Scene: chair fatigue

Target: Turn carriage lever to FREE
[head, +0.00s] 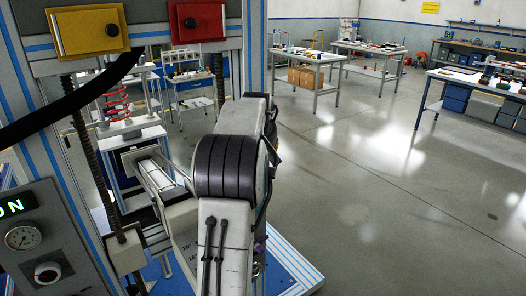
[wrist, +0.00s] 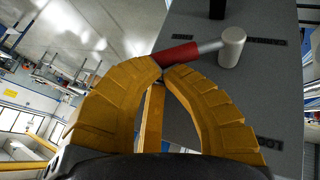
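The carriage lever has a red grip (wrist: 178,54), a short metal shaft and a pale round hub (wrist: 232,47) on a dark grey panel (wrist: 240,85) in the wrist view. The shaft points left from the hub, slightly downward. My gripper (wrist: 164,69) has its two yellow fingers curved inward, tips almost together, at the lower left end of the red grip. The tips seem to touch or nearly touch it; I see no finger wrapped around it. In the head view my arm hides the gripper and lever.
A black cable crosses in front. Workbenches (head: 307,57) stand behind. The floor (head: 390,190) at right is clear.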

